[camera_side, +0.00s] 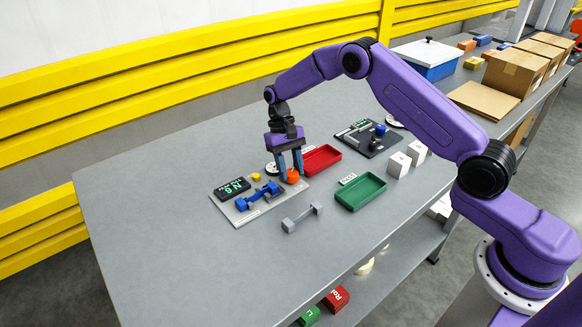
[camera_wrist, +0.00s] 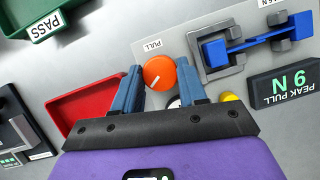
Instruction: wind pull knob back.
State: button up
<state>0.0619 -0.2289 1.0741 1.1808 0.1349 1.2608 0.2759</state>
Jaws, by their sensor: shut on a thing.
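The orange round pull knob (camera_wrist: 159,73) has a white pointer line and sits beside the PULL label on the grey tester plate. It also shows in the side view (camera_side: 292,176). My gripper (camera_wrist: 160,78) points down with its two blue fingers around the knob, one on each side, shut on it. The tester plate (camera_side: 226,206) carries a blue part (camera_wrist: 240,45) held between grey clamps. A dark PEAK PULL display (camera_wrist: 284,86) shows green characters, a 6 and an N.
A red tray (camera_side: 323,158) is close behind my gripper and a green PASS tray (camera_side: 360,191) stands to its right. A grey dumbbell-shaped piece (camera_side: 302,217) lies in front. White blocks (camera_side: 399,165) and a dark device (camera_side: 368,139) are farther right. The table's left is clear.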

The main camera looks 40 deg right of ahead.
jog(key=n+h, duration=0.1)
jog(key=n, duration=0.1)
jog(key=n+h, duration=0.1)
jog(key=n, duration=0.2)
jog(key=shift+a+n, duration=0.2)
jog(key=shift+n, duration=0.1)
jog(key=n+h, duration=0.1)
jog(key=n, duration=0.1)
jog(key=n+t+h, duration=0.1)
jog(key=n, duration=0.2)
jog(key=shift+s, duration=0.1)
jog(key=shift+n, duration=0.3)
jog(key=o, duration=0.8)
jog(key=shift+a, duration=0.1)
jog(key=shift+s+v, duration=0.2)
jog(key=shift+v, duration=8.5)
